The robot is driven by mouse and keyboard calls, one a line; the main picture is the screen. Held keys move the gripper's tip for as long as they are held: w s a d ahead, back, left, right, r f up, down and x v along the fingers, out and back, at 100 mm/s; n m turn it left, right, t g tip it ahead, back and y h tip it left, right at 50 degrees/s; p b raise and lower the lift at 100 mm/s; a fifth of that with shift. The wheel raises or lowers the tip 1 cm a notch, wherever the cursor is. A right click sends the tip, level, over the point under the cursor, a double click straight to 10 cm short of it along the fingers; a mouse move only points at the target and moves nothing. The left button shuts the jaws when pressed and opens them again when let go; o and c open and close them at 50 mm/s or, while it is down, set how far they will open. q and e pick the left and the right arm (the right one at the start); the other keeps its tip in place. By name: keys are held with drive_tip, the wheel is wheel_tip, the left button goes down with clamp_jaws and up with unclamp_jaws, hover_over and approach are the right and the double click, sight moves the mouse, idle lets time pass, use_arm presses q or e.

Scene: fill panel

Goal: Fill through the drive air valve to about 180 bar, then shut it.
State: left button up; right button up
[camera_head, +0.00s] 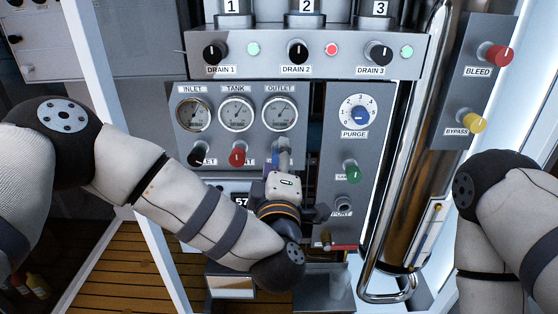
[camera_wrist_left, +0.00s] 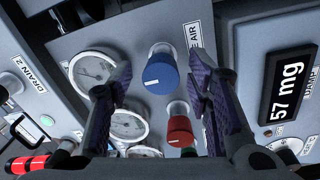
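The drive air valve is a blue knob with a white mark (camera_wrist_left: 162,72), beside a partly cut label ending in "E AIR". My left gripper (camera_head: 283,158) is in front of the panel's lower right part and mostly hides this knob in the head view. In the left wrist view, my left gripper (camera_wrist_left: 163,82) is open, its two fingers on either side of the blue knob with gaps visible. The inlet (camera_head: 193,115), tank (camera_head: 236,114) and outlet (camera_head: 279,114) gauges have needles too small to read. My right gripper is out of view.
A red knob (camera_wrist_left: 180,130) is close beside the left fingers. A display (camera_wrist_left: 290,85) reads 57 mg. The purge dial (camera_head: 358,112), green knob (camera_head: 352,172) and port fitting (camera_head: 343,204) are right of the gripper. Drain knobs are above; red bleed (camera_head: 497,55) and yellow bypass (camera_head: 473,122) are far right.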

use_arm(q)
drive_tip(key=s, duration=0.7)
drive_tip(key=shift+s+f, duration=0.2)
drive_tip(key=shift+s, duration=0.05)
idle(1.1)
drive_tip(key=s+a+f+m+g+h, duration=0.1)
drive_tip(key=s+a+f+m+g, duration=0.2)
drive_tip(key=f, duration=0.5)
drive_tip(key=s+a+f+m+g+h, duration=0.1)
drive_tip(key=s+f+m+g, duration=0.35)
drive_tip(key=f, duration=0.35)
drive_tip(key=s+a+f+m+g+h, duration=0.1)
drive_tip(key=s+a+f+m+g, duration=0.15)
drive_tip(key=s+f, duration=0.4)
drive_tip(key=s+a+f+m+g+y, duration=0.1)
drive_tip(key=s+a+f+m+g, duration=0.1)
drive_tip(key=s+a+f+g, duration=0.2)
drive_tip(key=s+a+f+m+g+y, duration=0.2)
drive_tip(key=s+a+f+g, duration=0.2)
drive_tip(key=s+a, duration=0.7)
drive_tip(key=s+g, duration=0.2)
drive_tip(key=s, duration=0.4)
drive_tip(key=shift+s+a+f, duration=0.15)
drive_tip(key=shift+a+f, duration=0.15)
drive_tip(key=shift+f, duration=0.05)
